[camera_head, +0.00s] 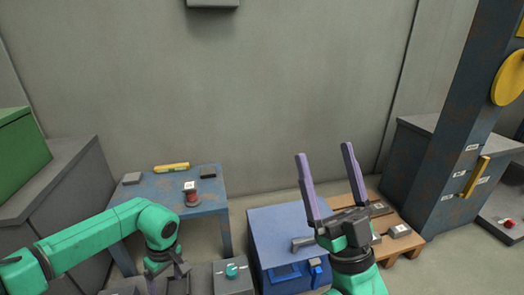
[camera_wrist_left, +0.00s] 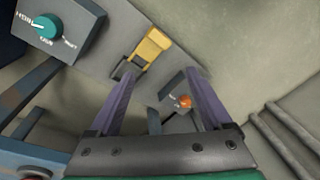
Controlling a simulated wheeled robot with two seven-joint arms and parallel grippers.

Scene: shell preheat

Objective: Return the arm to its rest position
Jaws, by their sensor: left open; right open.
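My right gripper (camera_head: 324,150) is open and empty, its two purple fingers raised in front of the grey wall, above the blue box. My left arm comes in from the left, and its gripper (camera_head: 168,284) points down at the bottom edge, its fingers largely cut off there. In the left wrist view the left gripper (camera_wrist_left: 160,80) is open, with nothing held between its purple fingers. Beyond the fingers are a grey panel with a yellow lever (camera_wrist_left: 152,46) and a small box with an orange knob (camera_wrist_left: 184,101).
A grey box with a teal dial (camera_head: 231,270) stands right of my left gripper. A blue box (camera_head: 287,222) stands under my right gripper, beside a wooden pallet (camera_head: 407,243). A blue table (camera_head: 150,187) holds a red button and a yellow item. A blue post (camera_head: 455,140) rises at right.

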